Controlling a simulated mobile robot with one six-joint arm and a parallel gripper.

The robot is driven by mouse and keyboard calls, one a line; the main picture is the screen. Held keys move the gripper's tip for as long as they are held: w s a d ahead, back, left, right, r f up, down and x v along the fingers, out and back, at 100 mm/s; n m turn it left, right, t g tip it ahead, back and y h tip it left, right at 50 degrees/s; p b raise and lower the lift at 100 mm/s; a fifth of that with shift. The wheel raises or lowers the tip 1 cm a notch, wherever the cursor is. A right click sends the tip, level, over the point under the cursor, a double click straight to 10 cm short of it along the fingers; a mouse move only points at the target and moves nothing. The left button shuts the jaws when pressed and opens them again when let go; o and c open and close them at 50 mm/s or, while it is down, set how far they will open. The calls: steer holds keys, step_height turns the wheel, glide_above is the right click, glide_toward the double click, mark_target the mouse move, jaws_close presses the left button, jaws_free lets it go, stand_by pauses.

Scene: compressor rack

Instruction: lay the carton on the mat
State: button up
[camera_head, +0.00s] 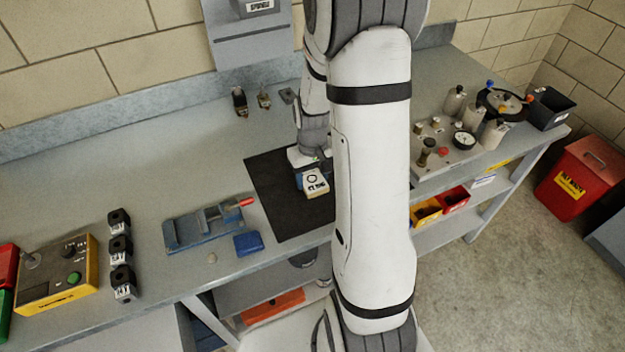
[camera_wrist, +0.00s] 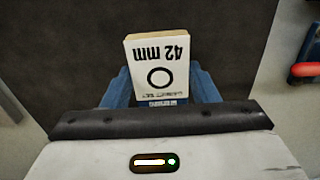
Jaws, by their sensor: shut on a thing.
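The carton (camera_wrist: 158,66) is a small white box with a black ring and "42 mm" printed on its face. In the wrist view it sits between the two blue fingers of my gripper (camera_wrist: 160,88), which is shut on it. In the head view the carton (camera_head: 315,183) appears over the dark mat (camera_head: 270,183), near the mat's middle, with my gripper (camera_head: 308,172) behind it. I cannot tell whether the carton touches the mat. My arm hides the mat's right part in the head view.
A blue vise (camera_head: 205,228) with a red handle tip and a blue block (camera_head: 248,244) stand left of the mat. Black labelled blocks (camera_head: 121,252) and a yellow control box (camera_head: 58,275) are farther left. A fixture with gauges (camera_head: 463,140) stands right of my arm.

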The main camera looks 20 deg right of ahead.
mark_target(312, 179)
steer(key=shift+f, duration=1.15)
steer(key=shift+f, duration=0.1)
steer(key=o, duration=1)
step_height(312, 179, up, 12)
steer(key=s+a+r+t, duration=0.1)
steer(key=s+a+r, duration=0.3)
steer(key=s, duration=0.3)
steer(key=s+a+r+t, duration=0.2)
steer(key=s+a+r, duration=0.3)
steer(key=s, duration=0.3)
steer(key=shift+r+b, duration=0.3)
steer(key=shift+r, duration=0.45)
